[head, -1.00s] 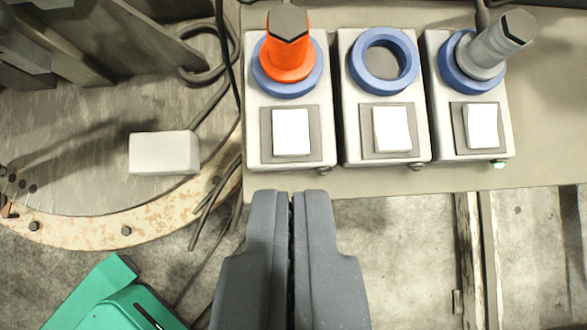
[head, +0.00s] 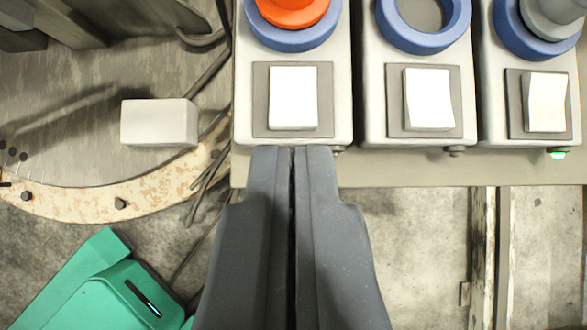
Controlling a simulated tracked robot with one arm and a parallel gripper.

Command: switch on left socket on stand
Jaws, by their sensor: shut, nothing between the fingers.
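Three white socket boxes stand in a row on the stand (head: 400,172). The left socket (head: 244,110) has a blue ring (head: 292,38) with an orange plug (head: 293,10) in it, and a white rocker switch (head: 293,97) on a grey plate. The small lamp at its front edge is mostly hidden and looks dark. My gripper (head: 292,150) is shut and empty. Its tips are at the front edge of the left socket, in line with and just short of its switch; whether they touch the box I cannot tell.
The middle socket (head: 372,110) has an empty blue ring (head: 425,45) and a dark lamp. The right socket (head: 492,110) holds a grey plug (head: 553,15) and shows a green lamp (head: 557,154). A white block (head: 158,122), cables and a green object (head: 105,285) are at left.

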